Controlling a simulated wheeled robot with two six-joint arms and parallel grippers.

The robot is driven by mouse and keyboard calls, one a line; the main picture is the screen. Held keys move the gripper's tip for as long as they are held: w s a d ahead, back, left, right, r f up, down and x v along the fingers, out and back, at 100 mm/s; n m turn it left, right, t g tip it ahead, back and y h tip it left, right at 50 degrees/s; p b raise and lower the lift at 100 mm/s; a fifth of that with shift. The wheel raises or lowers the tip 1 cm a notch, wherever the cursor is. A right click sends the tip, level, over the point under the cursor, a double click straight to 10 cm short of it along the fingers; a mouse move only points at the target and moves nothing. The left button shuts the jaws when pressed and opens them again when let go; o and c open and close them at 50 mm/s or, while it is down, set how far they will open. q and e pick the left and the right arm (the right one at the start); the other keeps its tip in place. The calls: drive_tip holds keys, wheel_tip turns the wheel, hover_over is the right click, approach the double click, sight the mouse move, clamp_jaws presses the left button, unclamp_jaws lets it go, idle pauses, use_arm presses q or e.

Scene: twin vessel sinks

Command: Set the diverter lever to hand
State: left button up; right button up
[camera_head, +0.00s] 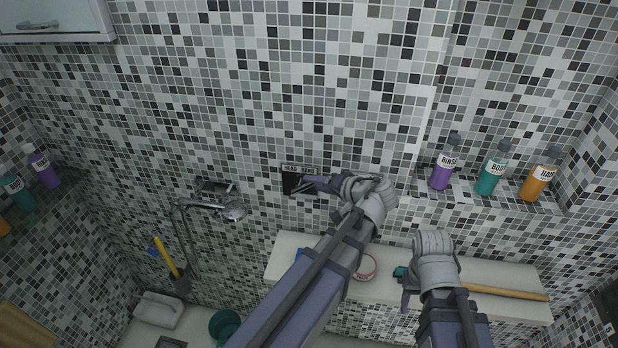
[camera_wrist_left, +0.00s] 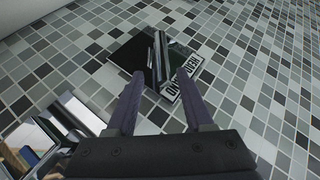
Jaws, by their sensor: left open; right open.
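The diverter is a dark square plate on the tiled wall (camera_head: 290,183), left of centre in the head view. In the left wrist view its black plate (camera_wrist_left: 128,52) carries a shiny upright lever (camera_wrist_left: 158,55) and a white label (camera_wrist_left: 186,82) whose wording I cannot read surely. My left gripper (camera_head: 308,184) is open in front of the plate. In the wrist view its two fingertips (camera_wrist_left: 160,80) stand either side of the lever's lower end; I cannot tell whether they touch it. My right gripper (camera_head: 404,292) is open and low, over the ledge, away from the diverter.
A hand shower (camera_head: 233,210) hangs left of the diverter. Purple (camera_head: 442,172), teal (camera_head: 490,174) and orange (camera_head: 538,180) bottles stand in a niche at right. A white ledge (camera_head: 392,290) runs below, bearing a tape-like ring (camera_head: 366,267) and a wooden handle (camera_head: 510,293).

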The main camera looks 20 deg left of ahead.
use_arm(q)
drive_tip(key=p+v, duration=0.1)
drive_tip(key=v, duration=0.2)
drive_tip(key=shift+r, duration=0.15)
drive_tip(key=s+d+f+m+g+h+b, duration=0.3)
drive_tip(key=s+d+f+h, duration=0.7)
drive_tip(key=s+d+f, duration=0.5)
drive_tip(key=s+d+m+g, duration=0.1)
drive_tip(key=d+m, duration=0.1)
drive_tip(key=d, duration=0.1)
drive_tip(key=shift+s+d+f+m+g+h+b, duration=0.2)
drive_tip(key=shift+f+m+g+h+b, duration=0.1)
drive_tip(key=shift+g, duration=0.1)
